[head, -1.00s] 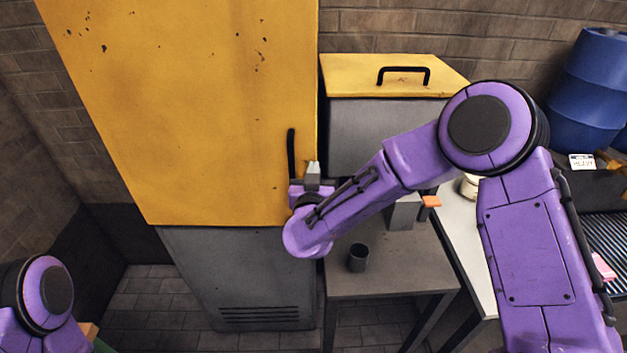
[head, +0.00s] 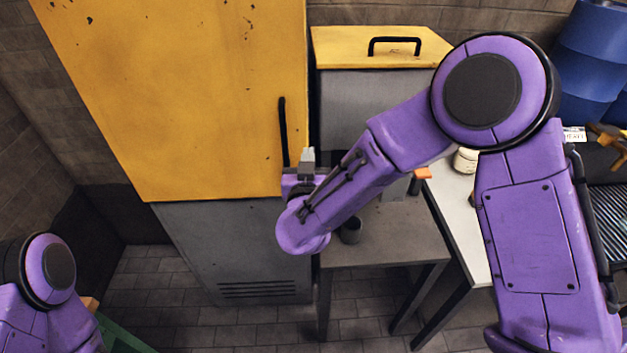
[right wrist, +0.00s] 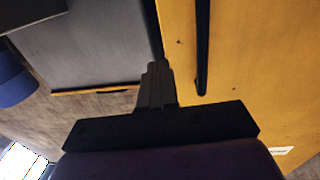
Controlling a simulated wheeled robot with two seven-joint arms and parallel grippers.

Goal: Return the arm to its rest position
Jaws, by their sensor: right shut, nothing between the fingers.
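My right arm reaches in from the right in the head view. Its right gripper (head: 307,156) is shut and empty, in front of the lower right part of a tall yellow cabinet door (head: 190,90). The black door handle (head: 283,132) is just left of the gripper and apart from it. The shut fingers (right wrist: 155,85) also show in the right wrist view, with the handle (right wrist: 202,45) to their right. The yellow door looks closed. My left arm shows only in part at the lower left; its gripper is out of view.
A grey machine with a yellow lid (head: 350,50) stands right of the cabinet. Below it is a grey table (head: 400,235) with a dark cup (head: 351,230), partly behind my arm. A pale table (head: 463,215) holds a jar (head: 466,160). Blue barrels (head: 590,65) stand at right.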

